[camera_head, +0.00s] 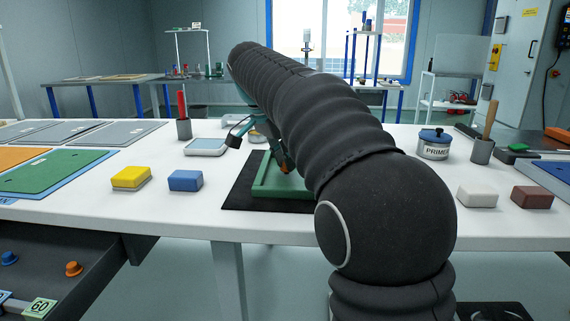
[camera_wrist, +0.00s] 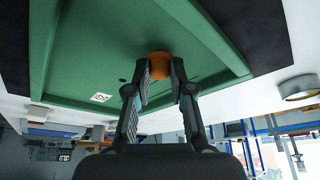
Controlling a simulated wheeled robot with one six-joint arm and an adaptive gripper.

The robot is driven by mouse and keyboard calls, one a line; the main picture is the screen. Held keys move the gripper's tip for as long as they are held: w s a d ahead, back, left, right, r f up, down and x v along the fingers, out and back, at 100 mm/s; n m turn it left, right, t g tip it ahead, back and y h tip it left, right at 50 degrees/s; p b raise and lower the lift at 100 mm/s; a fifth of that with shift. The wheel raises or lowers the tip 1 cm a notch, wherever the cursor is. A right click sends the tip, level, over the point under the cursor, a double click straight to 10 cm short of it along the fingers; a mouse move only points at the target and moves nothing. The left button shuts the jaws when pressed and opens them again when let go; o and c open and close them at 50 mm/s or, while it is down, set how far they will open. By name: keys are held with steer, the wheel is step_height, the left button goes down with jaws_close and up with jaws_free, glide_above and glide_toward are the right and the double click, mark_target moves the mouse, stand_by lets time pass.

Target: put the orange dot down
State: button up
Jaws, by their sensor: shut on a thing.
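My gripper (camera_wrist: 162,68) is shut on the orange dot (camera_wrist: 158,60), a small round orange piece between the fingertips in the wrist view. The fingers point at the floor of a green tray (camera_wrist: 216,33); I cannot tell whether the dot touches it. In the head view the green tray (camera_head: 284,194) lies on a black mat (camera_head: 238,190) on the white table. My arm covers its right part and much of the gripper.
A yellow block (camera_head: 130,177) and a blue block (camera_head: 185,180) stand left of the mat. A primer can (camera_head: 434,145), a white block (camera_head: 477,195) and a brown block (camera_head: 532,197) are to the right. An open drawer at lower left holds an orange knob (camera_head: 74,268).

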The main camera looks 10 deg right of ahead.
steer(key=shift+f, duration=0.35)
steer(key=shift+f, duration=0.1)
steer(key=o, duration=0.7)
steer(key=p+v, duration=0.3)
steer(key=v, duration=0.9)
